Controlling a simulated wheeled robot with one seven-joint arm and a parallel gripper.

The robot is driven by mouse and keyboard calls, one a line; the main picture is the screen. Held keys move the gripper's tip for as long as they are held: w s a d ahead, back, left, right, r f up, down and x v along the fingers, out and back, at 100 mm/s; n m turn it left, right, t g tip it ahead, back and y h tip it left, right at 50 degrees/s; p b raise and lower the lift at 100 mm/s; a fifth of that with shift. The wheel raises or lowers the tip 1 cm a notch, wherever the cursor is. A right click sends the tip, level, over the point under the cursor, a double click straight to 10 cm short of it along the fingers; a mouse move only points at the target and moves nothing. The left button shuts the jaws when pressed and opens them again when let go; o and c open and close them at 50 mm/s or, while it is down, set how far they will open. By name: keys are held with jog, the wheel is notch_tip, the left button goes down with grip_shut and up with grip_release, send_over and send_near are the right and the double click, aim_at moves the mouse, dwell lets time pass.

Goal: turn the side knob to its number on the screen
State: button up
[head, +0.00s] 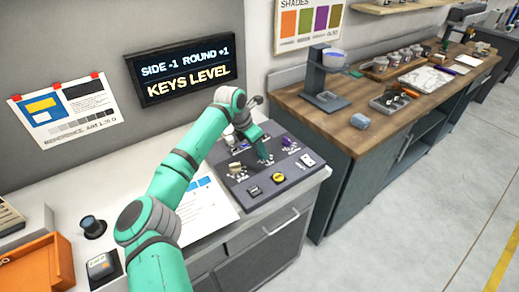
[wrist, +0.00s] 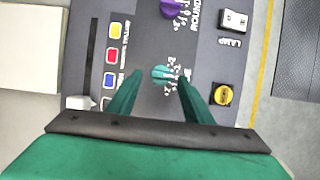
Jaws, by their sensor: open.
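The dark screen (head: 183,67) on the wall reads "SIDE -1 ROUND +1" and "KEYS LEVEL". The control panel (head: 234,181) lies on the counter below it. A teal knob (wrist: 162,75) with white marks around it shows in the wrist view. Its label is partly hidden by a finger, so I cannot read it fully. My gripper (wrist: 160,82) is open, with one finger on each side of this knob and a gap on both sides. I cannot tell how far above the panel the fingertips are. In the head view, my gripper (head: 262,152) is over the panel's middle.
A purple knob (wrist: 171,8) labelled ROUND sits beyond the teal one. A lamp switch (wrist: 234,20) and a yellow round control (wrist: 223,95) are to the right. Coloured keys (wrist: 115,30) and a slider (wrist: 79,102) are left. A white sheet (head: 208,204) lies beside the panel.

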jog(key=shift+d+f, duration=0.25)
jog(key=shift+f, duration=0.1)
jog(key=shift+c, duration=0.3)
jog(key=shift+w, duration=0.1)
jog(key=c, duration=1)
jog(key=shift+s+d+n+t+y, duration=0.15)
jog(key=shift+n+t+y, duration=0.25)
jog(key=shift+n, duration=1)
jog(key=shift+s+d+n+t+y, duration=0.15)
jog(key=shift+n+t+y, duration=0.25)
jog(key=shift+n, duration=1)
jog(key=shift+w, duration=0.1)
